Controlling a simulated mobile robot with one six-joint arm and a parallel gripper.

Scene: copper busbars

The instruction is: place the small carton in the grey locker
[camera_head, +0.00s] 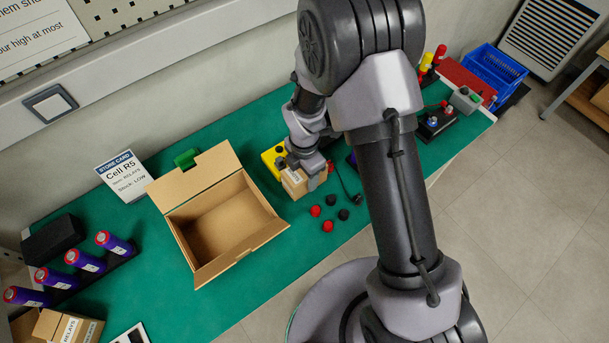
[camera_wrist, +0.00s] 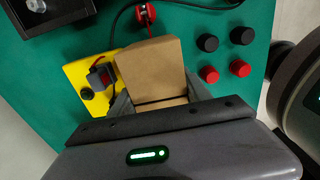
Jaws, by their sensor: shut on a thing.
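The small carton (camera_head: 294,184) is a brown box with a pale label, close above or on the green bench top; I cannot tell whether it touches. My gripper (camera_head: 308,180) is shut on it. In the wrist view the carton (camera_wrist: 150,68) sits between the two fingers of my gripper (camera_wrist: 160,98), partly covering a yellow device. No grey locker is clearly in view. A pale grey slatted unit (camera_head: 552,32) stands on the floor at the far right; I cannot tell whether it is the locker.
A large open, empty cardboard box (camera_head: 218,216) stands left of my gripper on the green bench (camera_head: 265,130). Red and black caps (camera_head: 328,226) lie in front of the carton. The yellow device (camera_head: 270,157) lies close behind. A blue crate (camera_head: 492,72) is at the bench's far end.

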